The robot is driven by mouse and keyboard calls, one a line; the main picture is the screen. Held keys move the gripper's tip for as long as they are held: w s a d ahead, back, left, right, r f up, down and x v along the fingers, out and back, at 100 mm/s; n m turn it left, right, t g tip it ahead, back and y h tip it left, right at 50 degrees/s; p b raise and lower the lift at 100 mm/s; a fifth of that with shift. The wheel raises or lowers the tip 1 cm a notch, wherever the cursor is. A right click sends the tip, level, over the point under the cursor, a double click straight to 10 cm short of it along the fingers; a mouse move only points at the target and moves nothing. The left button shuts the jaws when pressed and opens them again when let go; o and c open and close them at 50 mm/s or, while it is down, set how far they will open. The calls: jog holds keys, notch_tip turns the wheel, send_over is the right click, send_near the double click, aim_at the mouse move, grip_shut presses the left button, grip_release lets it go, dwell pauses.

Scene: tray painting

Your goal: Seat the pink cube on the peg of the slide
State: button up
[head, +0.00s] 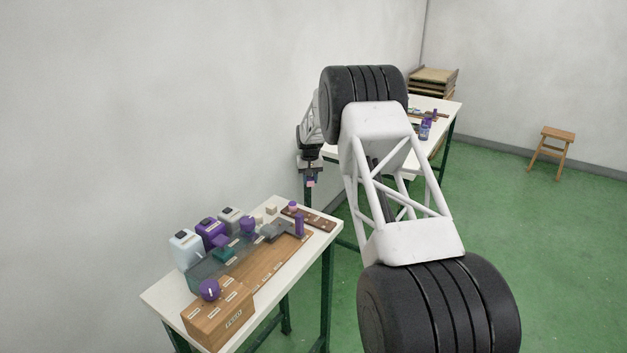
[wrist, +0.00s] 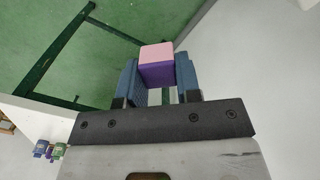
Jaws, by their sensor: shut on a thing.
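My gripper (head: 310,178) hangs in the air beyond the far end of the near table, close to the wall. In the wrist view, its blue fingers (wrist: 159,82) are shut on the pink cube (wrist: 157,53). The face of the cube towards the top of that view is pink, and the face below it is purple. The cube shows as a small pink patch in the head view (head: 311,183). A wooden board fixture with a grey block (head: 276,230) lies on the near table. I cannot make out the slide's peg for certain at this size.
A second table (head: 447,104) stands behind. Green floor (head: 530,260) is open to the right.

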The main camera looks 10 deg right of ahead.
aim_at(281, 224)
jog(key=shift+s+a+r, duration=0.3)
jog(key=shift+s+a, duration=0.2)
jog(key=s+a+r+m, duration=0.1)
jog(key=s+a, duration=0.1)
jog(key=s, duration=0.1)
jog(key=s+a+r+m, duration=0.1)
jog(key=s+a+m, duration=0.1)
jog(key=s+a, duration=0.1)
jog(key=s+a+r+m, duration=0.1)
jog(key=s+a, duration=0.2)
jog(key=s, duration=0.1)
jog(key=shift+s+a+r+m, duration=0.1)
jog(key=shift+s+r+m, duration=0.2)
jog(key=shift+s+r, duration=0.1)
jog(key=s+a+m, duration=0.1)
jog(key=s, duration=0.2)
jog(key=s+a+r+m, duration=0.1)
jog(key=s+a, duration=0.1)
jog(key=s, duration=0.2)
jog(key=s+a+m, duration=0.1)
jog(key=s+a, duration=0.1)
jog(key=s, duration=0.2)
jog(key=shift+a+r+m, duration=0.25)
jog(key=shift+r+m, duration=0.15)
jog(key=shift+f, duration=0.2)
jog(key=shift+f, duration=2.15)
jog(key=shift+f, duration=0.6)
jog(key=o, duration=1.5)
